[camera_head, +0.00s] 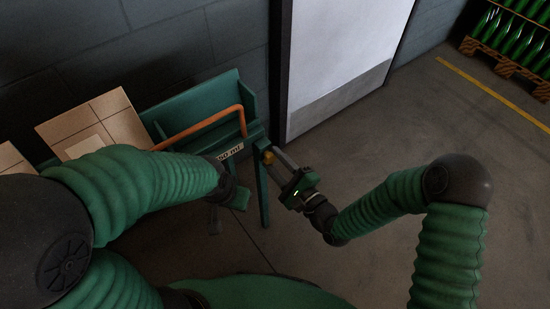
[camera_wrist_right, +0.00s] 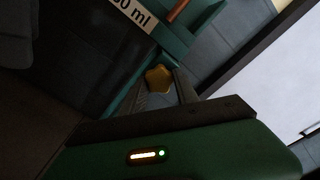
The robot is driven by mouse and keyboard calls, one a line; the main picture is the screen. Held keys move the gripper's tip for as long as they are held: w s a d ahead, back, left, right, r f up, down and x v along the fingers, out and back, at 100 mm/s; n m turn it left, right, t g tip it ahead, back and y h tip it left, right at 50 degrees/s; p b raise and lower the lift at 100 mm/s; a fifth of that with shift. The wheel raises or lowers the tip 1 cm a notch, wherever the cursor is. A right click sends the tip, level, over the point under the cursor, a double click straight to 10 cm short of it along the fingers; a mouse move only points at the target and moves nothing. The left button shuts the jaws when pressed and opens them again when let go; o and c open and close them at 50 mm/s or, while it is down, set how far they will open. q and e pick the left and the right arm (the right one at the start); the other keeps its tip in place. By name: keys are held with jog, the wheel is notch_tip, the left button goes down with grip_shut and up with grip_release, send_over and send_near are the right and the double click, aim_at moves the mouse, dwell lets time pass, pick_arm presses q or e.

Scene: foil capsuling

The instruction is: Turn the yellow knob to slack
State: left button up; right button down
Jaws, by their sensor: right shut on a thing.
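The yellow knob (camera_head: 268,157) is at the right end of the green bench, by its corner post. In the right wrist view the knob (camera_wrist_right: 158,78) is lobed and sits between the two fingertips. My right gripper (camera_head: 272,157) reaches in from the right and is shut on the knob; the fingers hide part of its sides. It also shows in the right wrist view (camera_wrist_right: 160,85). My left gripper (camera_head: 228,208) hangs in front of the bench, its two fingers apart with nothing visible between them. It is clear of the knob.
A pale door (camera_head: 345,50) stands behind. A pallet of green bottles (camera_head: 512,38) is at the far right. Floor at right is clear.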

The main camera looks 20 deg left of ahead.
jog(key=n+p, duration=0.1)
jog(key=n, duration=0.2)
jog(key=shift+n, duration=0.3)
jog(key=n, duration=0.3)
jog(key=shift+s+n, duration=0.1)
jog(key=shift+n, duration=0.2)
jog(key=n, duration=0.4)
jog(key=shift+f+n+p, duration=0.1)
jog(key=shift+n+p, duration=0.2)
jog(key=shift+p, duration=0.05)
jog(key=n, duration=0.3)
jog(key=shift+s+n, duration=0.1)
jog(key=shift+n, duration=0.2)
jog(key=n, duration=0.2)
jog(key=shift+f+n, duration=0.1)
jog(key=shift+n, duration=0.3)
jog(key=n+b, duration=0.1)
jog(key=n, duration=0.2)
jog(key=shift+n, duration=0.4)
jog(key=n+b, duration=0.1)
jog(key=n, duration=0.3)
jog(key=shift+n+b, duration=0.5)
jog(key=shift+n, duration=0.9)
